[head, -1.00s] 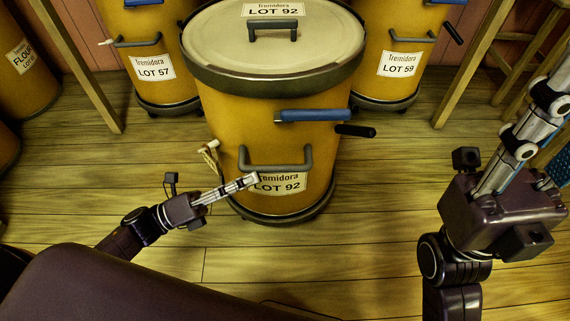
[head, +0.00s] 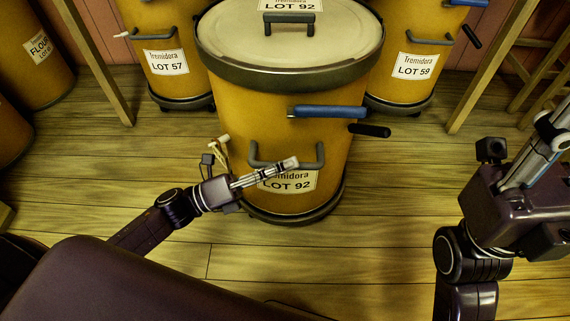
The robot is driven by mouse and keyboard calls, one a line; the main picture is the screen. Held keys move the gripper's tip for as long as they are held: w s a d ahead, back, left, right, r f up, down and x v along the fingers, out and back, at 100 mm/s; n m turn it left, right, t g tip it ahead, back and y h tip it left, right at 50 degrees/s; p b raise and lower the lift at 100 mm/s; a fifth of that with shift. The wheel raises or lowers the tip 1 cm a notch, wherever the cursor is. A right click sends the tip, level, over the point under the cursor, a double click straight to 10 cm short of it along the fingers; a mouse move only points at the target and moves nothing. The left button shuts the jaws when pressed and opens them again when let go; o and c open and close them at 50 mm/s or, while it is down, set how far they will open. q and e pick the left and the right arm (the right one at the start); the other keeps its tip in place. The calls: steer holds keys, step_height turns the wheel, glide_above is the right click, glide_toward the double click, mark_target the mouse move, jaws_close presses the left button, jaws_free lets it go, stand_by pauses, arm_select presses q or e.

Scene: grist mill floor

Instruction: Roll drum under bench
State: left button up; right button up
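The yellow drum labelled LOT 92 (head: 330,145) stands upright in the middle, with a pale lid (head: 285,50) and a dark rim. On its side are a dark U-shaped handle (head: 318,158), a blue lever (head: 328,111) and a short black lever (head: 370,130). My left gripper (head: 294,163) comes in from the left, its fingers crossing in front of the handle's lower part and the label. I cannot tell whether they touch or how far apart they are. My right gripper (head: 556,128) is at the right edge, away from the drum, its tips partly cut off.
Drums LOT 57 (head: 170,85) and LOT 59 (head: 400,85) stand close behind, left and right. Wooden legs (head: 95,60) and (head: 490,65) slant on either side, perhaps a bench's; its top is out of view. A FLOUR drum (head: 35,75) stands far left. Plank floor (head: 390,210) is clear right of LOT 92.

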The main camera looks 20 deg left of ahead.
mark_target(293, 146)
arm_select(q)
jaws_close()
steer(key=w, duration=0.2)
steer(key=w+a+b, duration=0.1)
steer(key=w, duration=0.1)
steer(key=shift+w+a, duration=0.2)
steer(key=shift+w+f, duration=0.1)
steer(key=shift+w, duration=0.1)
steer(key=shift+s+d, duration=0.1)
steer(key=shift+s, duration=0.15)
steer(key=o, duration=0.7)
jaws_free()
steer(key=v, duration=1.2)
